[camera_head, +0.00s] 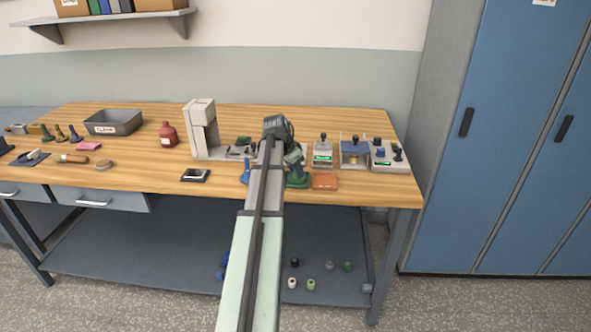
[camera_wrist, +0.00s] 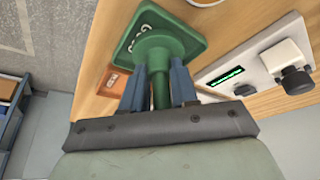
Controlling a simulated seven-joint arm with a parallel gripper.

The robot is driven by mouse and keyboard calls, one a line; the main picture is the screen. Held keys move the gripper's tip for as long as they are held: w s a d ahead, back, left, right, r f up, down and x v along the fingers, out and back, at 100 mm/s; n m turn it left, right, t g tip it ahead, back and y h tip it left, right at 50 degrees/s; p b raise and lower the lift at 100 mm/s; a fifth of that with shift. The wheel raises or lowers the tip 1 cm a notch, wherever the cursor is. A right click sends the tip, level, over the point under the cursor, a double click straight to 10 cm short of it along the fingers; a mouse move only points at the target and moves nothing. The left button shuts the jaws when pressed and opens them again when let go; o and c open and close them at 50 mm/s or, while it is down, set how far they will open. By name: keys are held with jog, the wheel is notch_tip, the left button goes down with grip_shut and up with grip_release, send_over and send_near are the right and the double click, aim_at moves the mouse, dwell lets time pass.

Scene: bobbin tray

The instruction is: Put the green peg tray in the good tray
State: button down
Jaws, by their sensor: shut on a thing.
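A green square tray (camera_wrist: 190,22) with partly readable white lettering lies on the bench; it shows in the head view (camera_head: 299,182). A green round flared piece with a narrow stem (camera_wrist: 159,88) stands over it. I cannot tell whether the stem and tray are one piece or only touching. My gripper (camera_wrist: 158,72) is shut on the green stem, with a blue-grey finger on either side. In the head view my gripper (camera_head: 293,163) is over the tray, partly hidden by my arm. I cannot make out for certain which tray is the good tray.
An orange tray (camera_head: 325,181) lies right of the green one. Instrument boxes (camera_head: 323,155) stand behind it. A grey press (camera_head: 203,135), red bottle (camera_head: 168,134) and labelled grey bin (camera_head: 128,124) stand left. The front bench edge is close. Several bobbins sit on the lower shelf.

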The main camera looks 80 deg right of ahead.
jog(key=shift+f, duration=0.15)
jog(key=c, duration=0.9)
grip_release()
jog(key=shift+o, duration=0.2)
jog(key=v, duration=1.2)
